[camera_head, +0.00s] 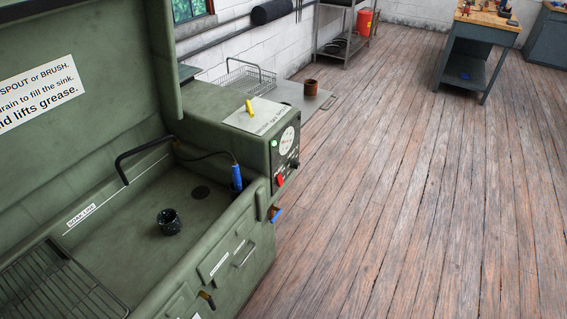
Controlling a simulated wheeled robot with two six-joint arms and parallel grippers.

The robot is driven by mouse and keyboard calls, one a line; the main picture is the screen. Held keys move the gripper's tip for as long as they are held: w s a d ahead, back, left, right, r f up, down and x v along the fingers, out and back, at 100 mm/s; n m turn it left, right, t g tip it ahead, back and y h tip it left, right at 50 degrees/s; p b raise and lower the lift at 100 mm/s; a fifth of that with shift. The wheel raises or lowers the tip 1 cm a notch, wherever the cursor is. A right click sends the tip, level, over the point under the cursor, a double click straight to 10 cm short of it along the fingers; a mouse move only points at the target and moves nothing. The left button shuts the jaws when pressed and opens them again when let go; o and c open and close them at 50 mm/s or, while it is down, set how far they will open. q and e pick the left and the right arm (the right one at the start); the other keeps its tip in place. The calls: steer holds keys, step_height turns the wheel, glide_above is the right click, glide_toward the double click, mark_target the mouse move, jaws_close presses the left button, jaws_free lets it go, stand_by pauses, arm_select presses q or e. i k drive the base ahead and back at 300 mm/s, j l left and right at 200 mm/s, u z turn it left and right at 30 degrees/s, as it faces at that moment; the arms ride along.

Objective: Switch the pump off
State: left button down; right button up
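The green parts washer (215,245) stands at the left with its lid raised. Its control box (235,135) is at the right end of the sink. The box's right face carries a round dial (287,140), a small lit green lamp (274,143), a red switch or knob (280,181) and a dark knob (294,163). I cannot read the labels, so I cannot tell which one is the pump switch. The green lamp looks lit. A black spout (124,165) bends over the sink, and I see no flow from it. Neither gripper is in view.
A dark small part (170,222) sits in the sink near a wire rack (60,285). A blue-handled brush (237,177) stands at the sink's corner. A blue-handled valve (276,214) juts out below the box. The wooden floor (400,200) at the right is clear.

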mark_target(279, 180)
steer(key=l+z, duration=0.1)
steer(key=l, duration=1.2)
steer(key=i+l+z, duration=0.1)
steer(key=l, duration=1.2)
